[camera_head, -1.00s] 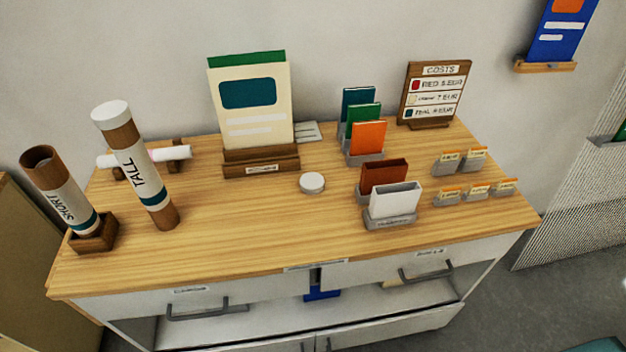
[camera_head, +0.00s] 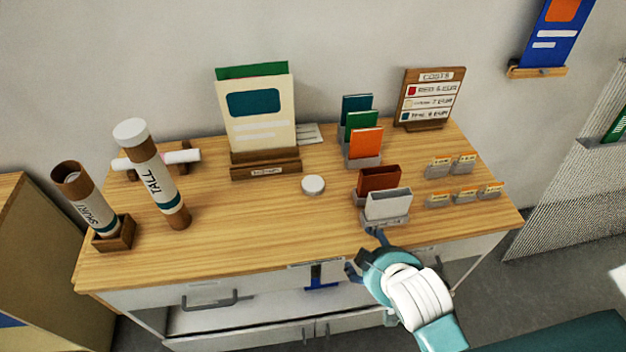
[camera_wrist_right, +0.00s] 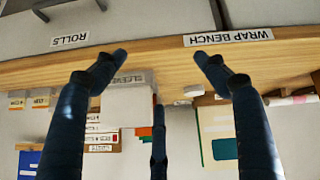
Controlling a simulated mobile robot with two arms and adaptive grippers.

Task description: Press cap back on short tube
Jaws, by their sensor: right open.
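The short tube (camera_head: 88,203) is brown with a white label reading SHORT. It stands tilted in a small wooden holder (camera_head: 115,235) at the left of the bench, its top open and uncapped. A round white cap (camera_head: 313,185) lies flat on the middle of the bench top. The tall tube (camera_head: 155,180) stands beside the short one with a white cap on it. My right gripper (camera_head: 364,252) is open and empty at the bench's front edge, right of the cap and apart from it. Its fingers also show in the right wrist view (camera_wrist_right: 158,75). My left gripper is out of view.
The wooden bench (camera_head: 240,235) has clear room between the tubes and the cap. A display stand (camera_head: 265,168) stands behind. Card sleeves (camera_head: 388,204) and several small tags (camera_head: 465,180) are at the right. A white roll (camera_head: 182,156) lies behind the tall tube.

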